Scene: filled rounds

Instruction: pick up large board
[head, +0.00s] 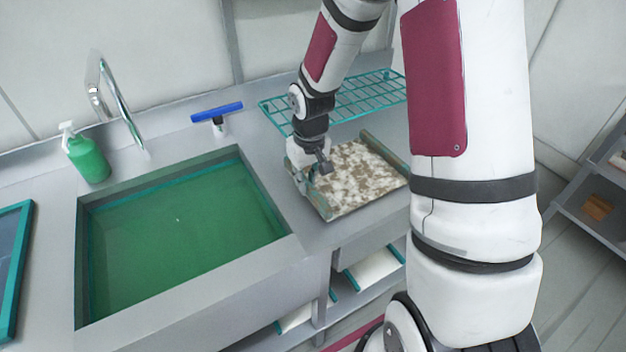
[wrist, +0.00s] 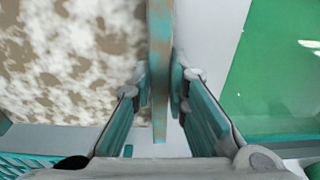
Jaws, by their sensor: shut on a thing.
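The large board (head: 352,178) lies on the counter right of the sink in the head view. It is a flat tray-like piece with a brown and white mottled face and worn teal raised edges. In the wrist view its mottled face (wrist: 70,60) fills the left side, and its raised edge (wrist: 159,70) runs between the fingers. My gripper (head: 308,172) is at the board's left edge, beside the sink. In the wrist view my gripper (wrist: 160,105) is shut on that edge, one finger on each side. I cannot tell whether the board is lifted off the counter.
A sink with a green basin (head: 180,235) is left of the board. A teal wire rack (head: 335,98) lies behind it. A blue squeegee (head: 217,113), a green soap bottle (head: 88,158) and a tap (head: 118,100) stand along the back. Shelves (head: 375,268) with trays are below the counter.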

